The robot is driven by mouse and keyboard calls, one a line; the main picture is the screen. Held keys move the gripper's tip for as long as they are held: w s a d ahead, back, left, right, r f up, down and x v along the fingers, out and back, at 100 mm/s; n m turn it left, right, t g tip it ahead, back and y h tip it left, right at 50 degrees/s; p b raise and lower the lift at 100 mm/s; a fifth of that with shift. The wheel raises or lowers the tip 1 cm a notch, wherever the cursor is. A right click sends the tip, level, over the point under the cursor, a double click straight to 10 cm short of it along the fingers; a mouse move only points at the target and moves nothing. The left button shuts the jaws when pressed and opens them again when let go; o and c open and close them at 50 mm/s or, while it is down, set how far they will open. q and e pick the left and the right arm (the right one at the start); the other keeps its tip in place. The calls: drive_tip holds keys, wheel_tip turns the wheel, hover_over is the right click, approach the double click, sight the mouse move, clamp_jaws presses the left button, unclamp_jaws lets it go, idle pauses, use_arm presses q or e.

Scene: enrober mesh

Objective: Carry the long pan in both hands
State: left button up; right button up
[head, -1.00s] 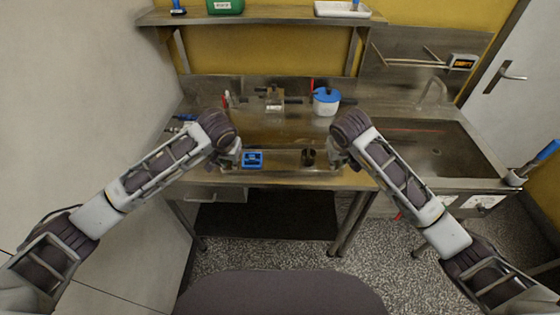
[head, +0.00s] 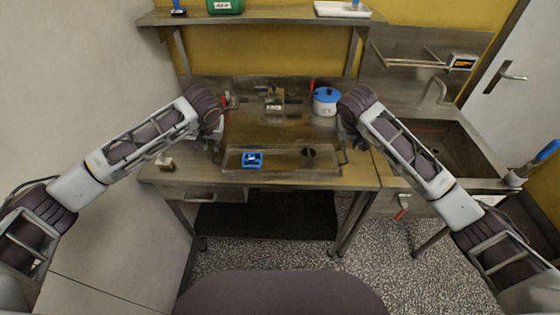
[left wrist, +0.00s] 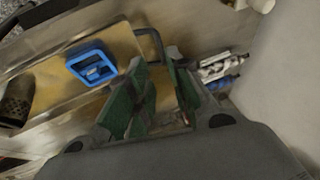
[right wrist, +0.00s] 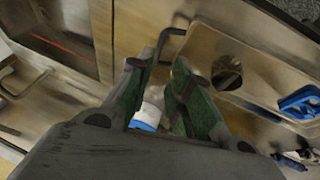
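The long pan (head: 285,174) is a shallow metal tray with a bent handle at each end, lying near the front of the steel table. It holds a blue square-framed item (head: 252,159) on the left and a dark round cup (head: 309,153) on the right. My left gripper (left wrist: 155,65) is open and empty, with the left handle (left wrist: 150,34) just beyond its fingertips. My right gripper (right wrist: 158,68) is open and empty, with the right handle (right wrist: 168,33) just beyond its fingertips. In the head view the wrists partly hide both gripper tips.
Behind the pan stand a blue-lidded white pot (head: 326,101) and a small metal device (head: 274,98). A sink (head: 435,145) is on the right. A small beige block (head: 166,162) sits at the table's left front. The wall closes in on the left.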

sight(214, 155)
use_arm(q)
drive_tip(key=shift+f, duration=0.1)
use_arm(e)
drive_tip(key=shift+f, duration=0.15)
